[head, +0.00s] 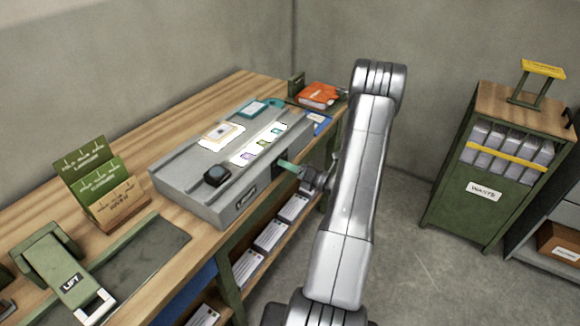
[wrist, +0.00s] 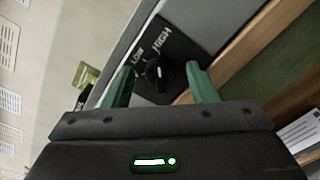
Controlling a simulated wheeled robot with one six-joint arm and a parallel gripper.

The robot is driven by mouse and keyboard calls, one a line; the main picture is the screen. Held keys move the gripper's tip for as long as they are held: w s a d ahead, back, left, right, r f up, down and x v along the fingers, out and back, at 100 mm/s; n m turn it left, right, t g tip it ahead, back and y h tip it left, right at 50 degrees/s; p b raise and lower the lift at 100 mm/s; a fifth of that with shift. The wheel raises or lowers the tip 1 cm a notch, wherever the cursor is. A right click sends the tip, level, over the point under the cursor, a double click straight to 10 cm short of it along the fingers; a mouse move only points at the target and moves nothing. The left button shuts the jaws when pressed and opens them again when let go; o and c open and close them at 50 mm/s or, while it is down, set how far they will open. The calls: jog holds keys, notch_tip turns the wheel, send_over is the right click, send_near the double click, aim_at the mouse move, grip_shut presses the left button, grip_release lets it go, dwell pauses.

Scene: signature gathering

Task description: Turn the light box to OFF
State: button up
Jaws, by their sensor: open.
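A pale mark on the knob points roughly up, toward the HIGH side; I see no OFF label. My gripper (wrist: 160,68) is open, its green fingers on either side of the knob, apparently not touching it. In the head view my gripper (head: 288,166) is at the box's front face, and the knob is hidden there.
A green card holder (head: 88,185) and a green LIFT device (head: 65,275) are at left. An orange book (head: 318,94) lies behind. Papers fill the shelf below.

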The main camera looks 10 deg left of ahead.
jog(key=c, duration=0.9)
jog(key=shift+c, duration=0.2)
jog(key=shift+f+n+b, duration=0.1)
jog(key=shift+n+b, duration=0.3)
jog(key=shift+b, duration=0.2)
jog(key=shift+s+a+n+b, duration=0.1)
jog(key=shift+s+n+b, duration=0.1)
jog(key=shift+n+b, duration=5.1)
jog(key=shift+s+a+n+b, duration=0.1)
jog(key=shift+s+n+b, duration=0.05)
jog(key=shift+n+b, duration=5.15)
jog(key=shift+m+b, duration=0.9)
jog(key=shift+b, duration=0.15)
